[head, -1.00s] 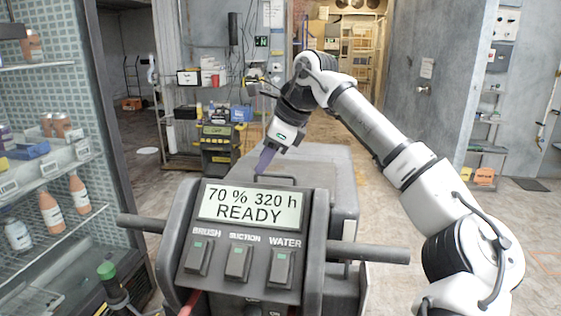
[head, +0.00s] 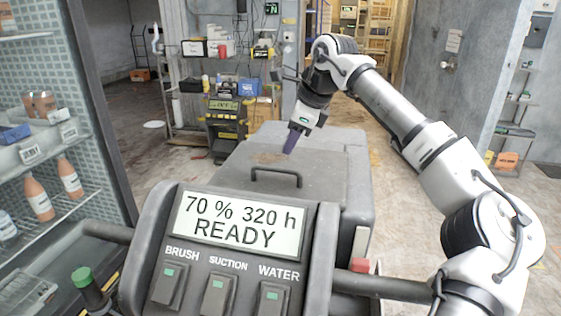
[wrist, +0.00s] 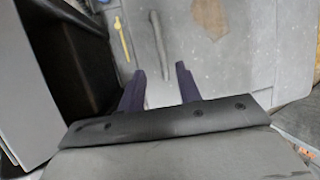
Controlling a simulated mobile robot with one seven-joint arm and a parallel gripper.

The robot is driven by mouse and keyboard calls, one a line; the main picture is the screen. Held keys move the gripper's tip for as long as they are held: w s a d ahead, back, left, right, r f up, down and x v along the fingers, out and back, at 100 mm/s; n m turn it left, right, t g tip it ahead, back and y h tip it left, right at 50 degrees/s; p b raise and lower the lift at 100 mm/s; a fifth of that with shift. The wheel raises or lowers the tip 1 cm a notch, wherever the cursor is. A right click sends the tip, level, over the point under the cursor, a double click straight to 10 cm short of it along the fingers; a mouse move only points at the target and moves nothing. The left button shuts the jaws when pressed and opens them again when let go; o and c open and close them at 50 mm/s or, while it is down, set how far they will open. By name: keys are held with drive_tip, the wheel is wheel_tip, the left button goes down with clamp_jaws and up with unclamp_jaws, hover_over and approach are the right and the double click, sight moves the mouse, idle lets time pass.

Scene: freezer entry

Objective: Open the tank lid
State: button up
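The grey tank lid (head: 240,180) is the flat top of the machine behind its console. It looks closed, and a dark bar handle (head: 276,172) stands on it. My gripper (head: 290,146) points down over the lid, a little behind and right of the handle in the head view. Its purple fingers show apart in the wrist view (wrist: 160,80), with nothing between them. A dark bar (wrist: 159,46) lies beyond the fingertips there; I cannot tell whether it is the lid handle. Contact with the lid cannot be judged.
The console display (head: 238,222) reads "70 % 320 h READY", above three switches. Handlebars (head: 385,287) stick out at both sides. A glass-fronted cabinet with bottles (head: 40,200) stands close on the left. A shelf with a yellow-black cart is behind. Floor is clear to the right.

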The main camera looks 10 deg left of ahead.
sight(280, 170)
drive_tip(key=x, duration=0.8)
drive_tip(key=shift+w+a+f+p, duration=0.1)
drive_tip(key=shift+f+p, duration=0.2)
drive_tip(key=shift+p, duration=0.1)
clamp_jaws()
